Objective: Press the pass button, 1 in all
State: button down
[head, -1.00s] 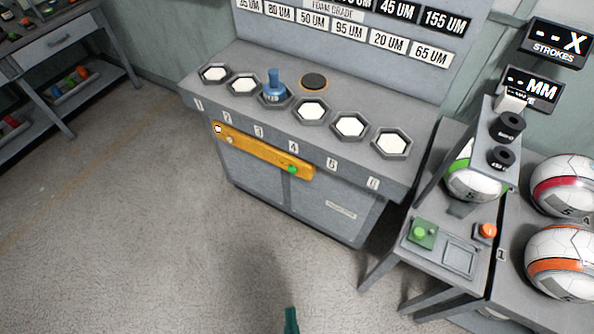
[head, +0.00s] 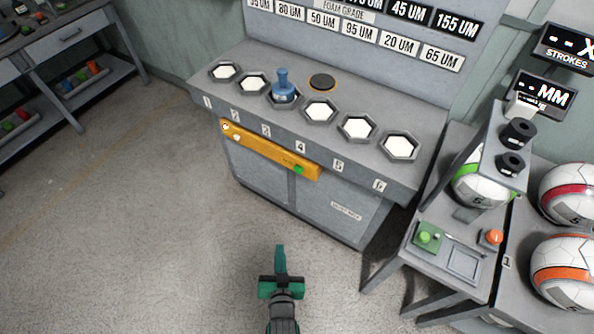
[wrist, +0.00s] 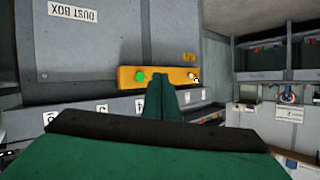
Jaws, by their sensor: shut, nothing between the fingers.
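A yellow panel (head: 268,150) is fixed across the front of the grey bench. It has a green button (head: 299,170) at its right end and small pale round parts (head: 231,131) at its left end. The wrist view shows the scene upside down, with the green button (wrist: 140,76) on the panel (wrist: 165,82) left of my fingertips. Which button is the pass button cannot be read. My gripper (head: 280,258) is green, shut and empty, apart from the panel and in front of the bench.
The bench top (head: 300,85) holds hexagonal pads and a blue handled tool (head: 284,88). At right, a small table bears a green box with a green button (head: 427,237) and an orange button (head: 491,237), near several balls (head: 562,270). Floor around my gripper is clear.

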aim_at(298, 170)
jog(key=w+f+g, duration=0.1)
jog(key=w, duration=2)
jog(key=shift+w+d, duration=0.2)
jog(key=shift+d, duration=0.1)
jog(key=shift+w+d+f, duration=0.1)
jog(key=w+d, duration=0.5)
jog(key=w, duration=0.2)
dwell(1.0)
jog(key=shift+w+d, duration=0.25)
